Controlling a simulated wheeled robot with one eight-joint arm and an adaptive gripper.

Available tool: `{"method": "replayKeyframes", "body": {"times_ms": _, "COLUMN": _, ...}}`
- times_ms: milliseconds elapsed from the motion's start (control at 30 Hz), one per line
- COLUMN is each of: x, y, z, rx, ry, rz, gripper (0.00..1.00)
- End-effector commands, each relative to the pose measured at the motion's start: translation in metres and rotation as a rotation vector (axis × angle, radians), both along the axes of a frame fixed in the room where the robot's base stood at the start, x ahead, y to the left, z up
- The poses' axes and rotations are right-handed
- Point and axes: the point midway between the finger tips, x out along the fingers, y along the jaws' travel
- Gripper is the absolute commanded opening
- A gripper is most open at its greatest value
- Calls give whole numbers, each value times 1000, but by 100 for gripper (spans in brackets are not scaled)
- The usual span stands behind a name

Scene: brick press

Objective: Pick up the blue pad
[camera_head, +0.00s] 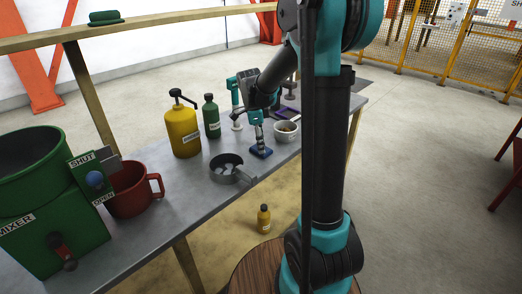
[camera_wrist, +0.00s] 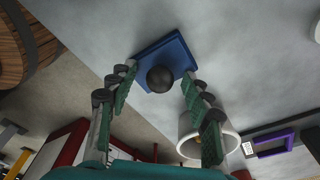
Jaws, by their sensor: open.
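The blue pad (camera_head: 261,152) lies on the grey table near its front edge, right of the grey pan. In the wrist view the blue pad (camera_wrist: 171,51) is a flat blue plate with a dark round knob on it. My gripper (camera_head: 257,120) is above the pad in the head view, pointing down. In the wrist view my gripper (camera_wrist: 158,80) has its two green-padded fingers apart, with the knob between and just beyond the fingertips. Nothing is held. Whether the fingers touch the pad cannot be told.
A white bowl (camera_head: 286,131) stands close to the pad's right; it also shows beside the right finger (camera_wrist: 188,141). A grey pan (camera_head: 226,169) is to the left. A yellow pump bottle (camera_head: 183,133) and a green bottle (camera_head: 211,116) stand behind. A purple frame (camera_wrist: 272,142) lies beyond the bowl.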

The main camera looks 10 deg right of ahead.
Motion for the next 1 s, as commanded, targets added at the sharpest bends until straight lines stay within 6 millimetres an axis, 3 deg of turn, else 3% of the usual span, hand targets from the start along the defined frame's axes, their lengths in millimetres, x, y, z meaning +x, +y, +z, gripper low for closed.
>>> {"method": "replayKeyframes", "body": {"times_ms": 267, "x": 0, "y": 0, "z": -3, "rx": 0, "ry": 0, "rz": 0, "gripper": 48}}
{"method": "replayKeyframes", "body": {"times_ms": 667, "x": 0, "y": 0, "z": -3, "rx": 0, "ry": 0, "rz": 0, "gripper": 0}}
{"method": "replayKeyframes", "body": {"times_ms": 1000, "x": 0, "y": 0, "z": -1, "rx": 0, "ry": 0, "rz": 0, "gripper": 0}}
